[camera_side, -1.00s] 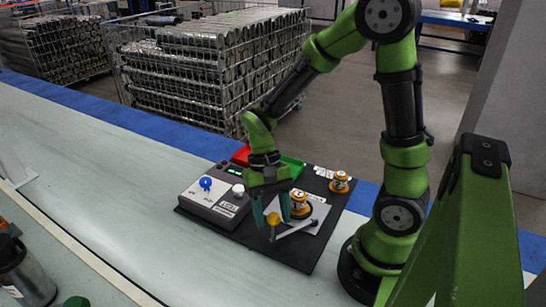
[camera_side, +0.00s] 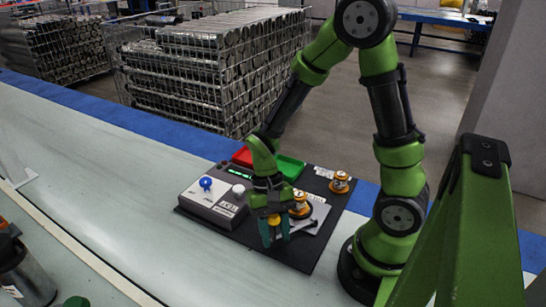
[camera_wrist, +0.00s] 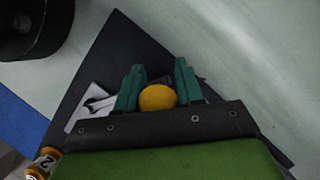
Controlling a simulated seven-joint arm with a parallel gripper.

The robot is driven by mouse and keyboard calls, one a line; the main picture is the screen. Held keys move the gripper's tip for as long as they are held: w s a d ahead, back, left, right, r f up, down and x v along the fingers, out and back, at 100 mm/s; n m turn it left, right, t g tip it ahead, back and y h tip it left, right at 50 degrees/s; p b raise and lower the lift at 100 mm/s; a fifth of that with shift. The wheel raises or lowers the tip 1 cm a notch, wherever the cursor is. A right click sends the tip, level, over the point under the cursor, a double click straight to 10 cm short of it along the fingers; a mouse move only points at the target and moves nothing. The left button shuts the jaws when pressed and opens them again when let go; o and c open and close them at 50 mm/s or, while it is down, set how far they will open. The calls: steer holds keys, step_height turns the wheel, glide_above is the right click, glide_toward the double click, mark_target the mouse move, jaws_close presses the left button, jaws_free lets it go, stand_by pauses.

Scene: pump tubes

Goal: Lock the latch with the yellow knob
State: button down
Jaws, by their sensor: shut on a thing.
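The yellow knob (camera_side: 273,219) is at the near side of the black mat, at the end of the latch. My gripper (camera_side: 275,239) points down and is shut on the knob, with one teal finger on each side. In the wrist view, the yellow knob (camera_wrist: 157,98) shows as a round ball between the two fingers of my gripper (camera_wrist: 158,70). The silver latch plate (camera_side: 320,211) lies to the right of the gripper, by an orange-and-white pump part (camera_side: 299,206). Most of the latch arm is hidden by my gripper.
Red (camera_side: 242,156) and green (camera_side: 291,166) trays are behind. Another orange part (camera_side: 340,182) stands at back right. The pale table is clear in front.

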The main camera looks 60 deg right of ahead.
steer(key=shift+w, duration=0.1)
steer(key=shift+w+d+m+t+y, duration=0.35)
steer(key=shift+w+d+m, duration=0.25)
steer(key=shift+w+m, duration=0.4)
steer(key=w+d+m, duration=0.1)
steer(key=m, duration=0.1)
steer(key=w+d+m+t, duration=0.1)
steer(key=d+m, duration=0.1)
steer(key=w+d+m+t+y, duration=0.1)
steer(key=d+m, duration=0.1)
steer(key=shift+w, duration=0.25)
steer(key=d+m, duration=0.1)
steer(key=d+m+t, duration=0.1)
steer(key=m, duration=0.1)
steer(key=shift+w+d, duration=0.25)
steer(key=shift+w, duration=0.1)
steer(key=shift+d+m+t, duration=0.35)
steer(key=shift+d+m, duration=0.25)
steer(key=shift+d, duration=0.15)
steer(key=c, duration=0.9)
jaws_free()
